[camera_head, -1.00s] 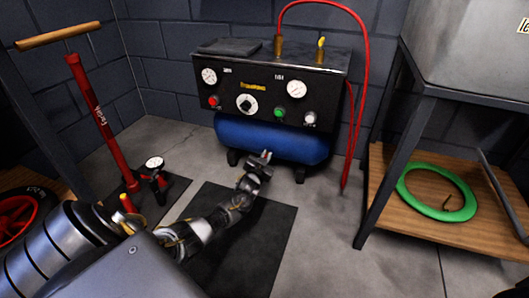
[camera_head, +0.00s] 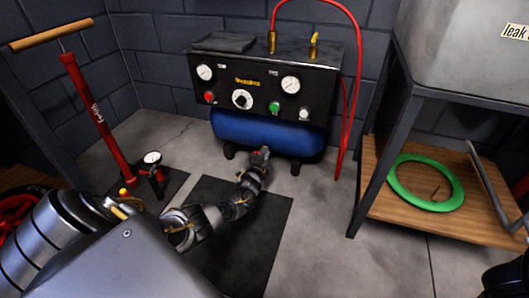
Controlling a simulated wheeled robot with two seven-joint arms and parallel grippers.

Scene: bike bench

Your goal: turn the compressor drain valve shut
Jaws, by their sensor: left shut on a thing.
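The compressor has a black control panel (camera_head: 255,87) with gauges and knobs above a blue tank (camera_head: 262,134), and stands against the back wall. My left gripper (camera_head: 262,152) is at the lower front edge of the tank, at the end of my left arm, which comes in from the lower left. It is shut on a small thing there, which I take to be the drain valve. A bit of red (camera_head: 256,153) shows at the fingertips. The valve's body and its angle are mostly hidden by the gripper and too small to tell. My right gripper does not show.
A red floor pump (camera_head: 95,120) and its gauge (camera_head: 152,158) stand at left. A red hose (camera_head: 358,75) hangs right of the compressor. A shelf (camera_head: 382,222) at right holds a green ring (camera_head: 392,180). A dark mat (camera_head: 262,235) lies below my arm; the floor right of it is clear.

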